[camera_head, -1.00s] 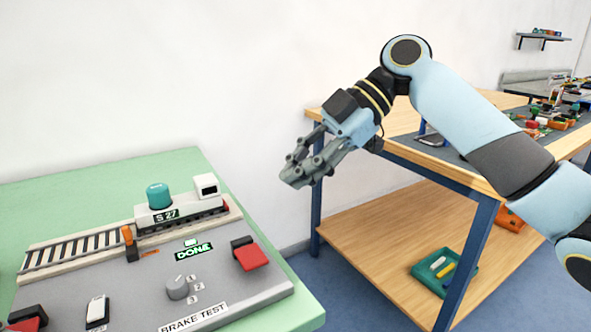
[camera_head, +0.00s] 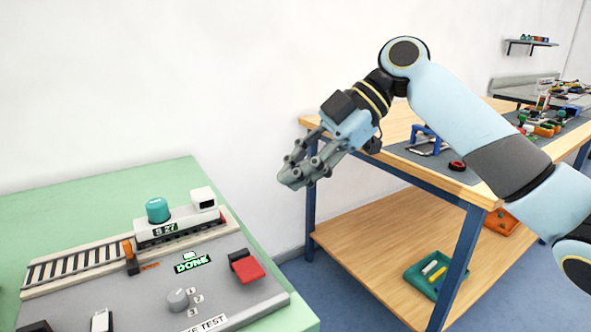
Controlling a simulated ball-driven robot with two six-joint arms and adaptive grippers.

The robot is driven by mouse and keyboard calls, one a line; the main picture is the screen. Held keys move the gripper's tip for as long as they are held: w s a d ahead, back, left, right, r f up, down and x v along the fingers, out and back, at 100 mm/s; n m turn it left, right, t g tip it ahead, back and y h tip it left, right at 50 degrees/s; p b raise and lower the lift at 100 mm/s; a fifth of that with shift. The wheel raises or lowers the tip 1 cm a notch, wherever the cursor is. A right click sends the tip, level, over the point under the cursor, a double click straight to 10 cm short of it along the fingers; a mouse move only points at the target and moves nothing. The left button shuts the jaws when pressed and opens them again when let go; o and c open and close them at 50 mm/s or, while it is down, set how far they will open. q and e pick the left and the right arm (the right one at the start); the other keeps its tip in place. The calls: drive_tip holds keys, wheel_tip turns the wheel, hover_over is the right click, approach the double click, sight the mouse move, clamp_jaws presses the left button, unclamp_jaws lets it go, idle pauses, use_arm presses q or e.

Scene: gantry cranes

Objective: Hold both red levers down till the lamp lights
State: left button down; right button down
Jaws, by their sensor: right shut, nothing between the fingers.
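The right red lever (camera_head: 250,271) sits on the grey brake test panel (camera_head: 135,293), beside its black block. The left lever's black block (camera_head: 40,326) shows only at the bottom edge; its red part is out of view. A small pale-green lamp (camera_head: 190,255) above the green-lit DONE sign (camera_head: 192,263) looks bright. My right gripper (camera_head: 289,183) is shut and empty, raised in the air above and to the right of the right lever, touching nothing. My left gripper is out of view.
The panel lies on a green table (camera_head: 80,217) with a track and a wagon (camera_head: 180,223) at its back. A knob (camera_head: 178,299) and a white switch (camera_head: 101,321) are on the panel. A wooden bench (camera_head: 440,193) with parts stands at right, behind my right arm.

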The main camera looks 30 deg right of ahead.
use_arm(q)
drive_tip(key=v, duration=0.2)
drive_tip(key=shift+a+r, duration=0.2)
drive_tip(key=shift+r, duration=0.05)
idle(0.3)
